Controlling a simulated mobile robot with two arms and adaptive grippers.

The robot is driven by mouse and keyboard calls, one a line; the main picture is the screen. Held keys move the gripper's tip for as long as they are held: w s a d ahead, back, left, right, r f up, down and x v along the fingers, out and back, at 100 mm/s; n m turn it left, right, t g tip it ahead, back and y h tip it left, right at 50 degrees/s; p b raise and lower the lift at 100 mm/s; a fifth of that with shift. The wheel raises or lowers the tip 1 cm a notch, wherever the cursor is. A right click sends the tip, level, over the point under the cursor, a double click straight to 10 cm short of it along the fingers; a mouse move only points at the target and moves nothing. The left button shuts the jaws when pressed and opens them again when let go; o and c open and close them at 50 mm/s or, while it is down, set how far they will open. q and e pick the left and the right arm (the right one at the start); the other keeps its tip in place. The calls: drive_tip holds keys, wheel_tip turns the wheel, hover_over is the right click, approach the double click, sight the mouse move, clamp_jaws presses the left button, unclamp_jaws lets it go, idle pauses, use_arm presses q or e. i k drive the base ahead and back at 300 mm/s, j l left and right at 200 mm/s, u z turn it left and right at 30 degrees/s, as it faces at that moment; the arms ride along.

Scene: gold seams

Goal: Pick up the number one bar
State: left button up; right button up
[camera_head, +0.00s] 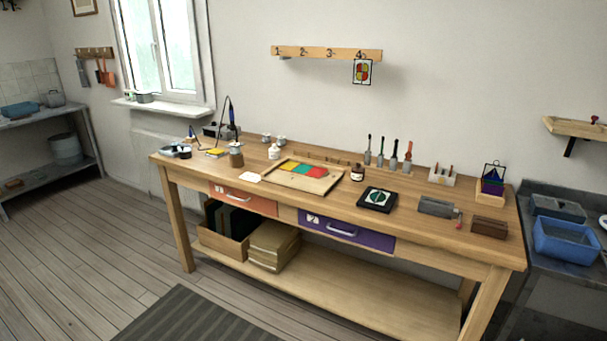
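I cannot make out a bar marked with the number one. A wooden wall rail (320,52) carries the numerals 1 to 4, and a small colourful panel (362,71) hangs under the 4. On the wooden workbench (400,250), several dark-handled tools (380,152) stand upright near the back. A low wooden strip (322,157) lies along the back edge; any markings on it are too small to read. A grey block-like thing (437,207) and a brown block (489,227) lie at the right end. Neither of my grippers is in view.
A wooden board (330,184) with coloured pieces and a black square (378,199) lie on the bench. An orange drawer (243,199) and a purple drawer (346,231) are shut. A blue bin (566,240) stands to the right. Floor in front is clear except a dark rug (190,318).

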sight(306, 154)
drive_tip(key=j+z, duration=0.1)
drive_tip(key=z, duration=0.4)
drive_tip(key=i+j+z, duration=0.15)
drive_tip(key=j+z, duration=0.15)
drive_tip(key=j, duration=0.25)
drive_tip(key=i+j+z, duration=0.1)
drive_tip(key=j+z, duration=0.15)
drive_tip(key=j, duration=0.3)
drive_tip(key=j+z, duration=0.3)
drive_tip(key=j, duration=0.3)
